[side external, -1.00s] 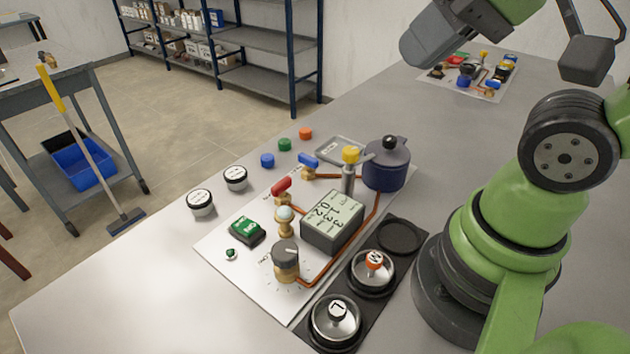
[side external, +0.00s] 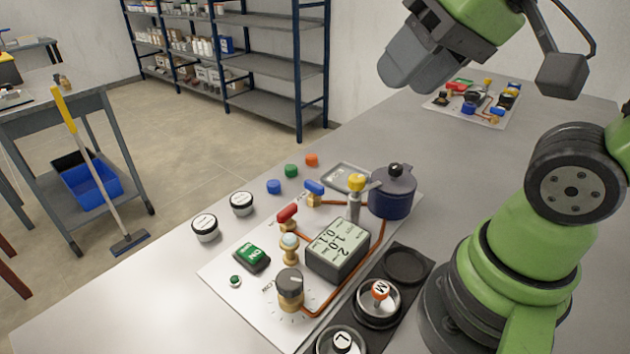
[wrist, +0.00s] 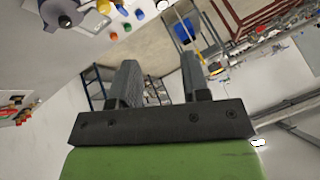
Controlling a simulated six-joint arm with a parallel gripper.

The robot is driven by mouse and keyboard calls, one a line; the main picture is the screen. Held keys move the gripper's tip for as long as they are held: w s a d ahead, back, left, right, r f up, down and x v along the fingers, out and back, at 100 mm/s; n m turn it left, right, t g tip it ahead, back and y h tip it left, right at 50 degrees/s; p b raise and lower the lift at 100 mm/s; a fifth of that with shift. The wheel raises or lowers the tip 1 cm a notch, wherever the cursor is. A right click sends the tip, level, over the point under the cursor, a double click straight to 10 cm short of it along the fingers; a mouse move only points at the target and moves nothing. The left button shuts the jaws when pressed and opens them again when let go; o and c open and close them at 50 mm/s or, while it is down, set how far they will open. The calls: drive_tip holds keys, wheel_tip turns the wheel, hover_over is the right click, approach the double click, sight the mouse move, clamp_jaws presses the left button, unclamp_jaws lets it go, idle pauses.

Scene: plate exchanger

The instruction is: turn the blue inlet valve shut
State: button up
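The blue inlet valve (side external: 314,187) has a blue lever on a brass body, on the far part of the white panel (side external: 232,284). A copper pipe runs from it toward the yellow-topped post (side external: 356,183). My gripper (side external: 393,82) is in the air above and to the right of the valve, well apart from it. In the wrist view my gripper's two fingers (wrist: 158,75) stand apart with nothing between them. I cannot tell the valve for sure from the small coloured things at the top of the wrist view.
A red-handled valve (side external: 288,214), a grey display box (side external: 338,250) and a dark pot (side external: 392,192) stand close around. Blue (side external: 274,186), green (side external: 291,171) and orange (side external: 311,160) caps lie beyond the panel.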

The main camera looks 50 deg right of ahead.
drive_tip(key=w+d+f+n+g, duration=0.1)
drive_tip(key=w+d+f+g, duration=0.1)
drive_tip(key=w, duration=0.6)
drive_tip(key=n+g+h, duration=0.2)
drive_tip(key=n+g, duration=0.1)
drive_tip(key=g, duration=0.2)
hover_over(314, 183)
wheel_tip(314, 183, down, 15)
wheel_tip(314, 183, down, 11)
drive_tip(key=shift+r, duration=0.2)
clamp_jaws()
